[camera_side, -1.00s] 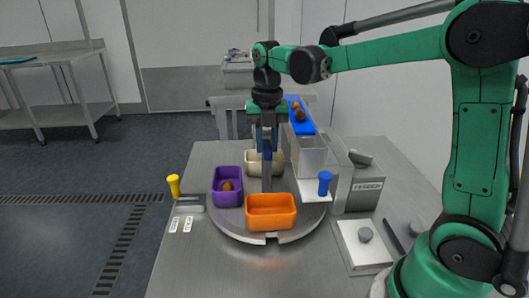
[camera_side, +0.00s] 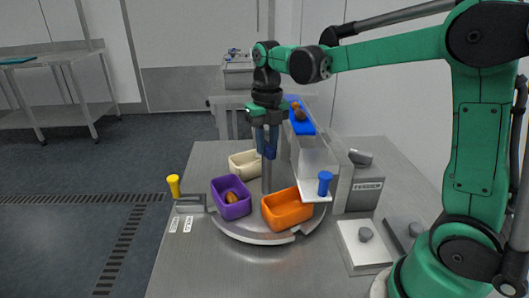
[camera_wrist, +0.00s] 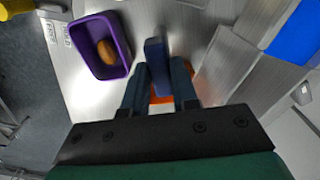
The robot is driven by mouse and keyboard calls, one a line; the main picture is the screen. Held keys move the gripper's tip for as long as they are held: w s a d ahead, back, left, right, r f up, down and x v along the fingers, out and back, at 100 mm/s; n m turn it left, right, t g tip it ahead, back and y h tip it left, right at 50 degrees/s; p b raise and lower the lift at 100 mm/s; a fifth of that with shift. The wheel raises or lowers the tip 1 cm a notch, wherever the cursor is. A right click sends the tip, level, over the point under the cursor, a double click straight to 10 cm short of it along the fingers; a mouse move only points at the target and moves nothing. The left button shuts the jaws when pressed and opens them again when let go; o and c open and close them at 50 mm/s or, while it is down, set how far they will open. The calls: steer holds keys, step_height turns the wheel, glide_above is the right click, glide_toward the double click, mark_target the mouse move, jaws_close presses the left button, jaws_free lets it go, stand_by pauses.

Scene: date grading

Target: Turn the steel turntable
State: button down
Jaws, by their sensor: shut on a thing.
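The round steel turntable (camera_side: 255,232) lies on the steel table, with a notch in its front rim right of centre. It bears a purple bin (camera_side: 231,210) at left with a brown date (camera_side: 232,197) in it, an orange bin (camera_side: 287,219) at front right and a beige bin (camera_side: 240,166) at the back left. A grey post (camera_side: 267,178) stands at its centre. My gripper (camera_side: 266,143) is above the post, shut on a blue handle (camera_wrist: 155,55) that shows between the dark fingers in the wrist view. The fingers hide part of the handle.
A feeder (camera_side: 365,187) with a blue chute (camera_side: 300,120) holding several dates stands at the right.

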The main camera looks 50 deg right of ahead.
steer(key=shift+n, duration=0.3)
stand_by(0.4)
steer(key=c, duration=0.7)
jaws_free()
steer(key=shift+r, duration=0.1)
steer(key=shift+r, duration=2.75)
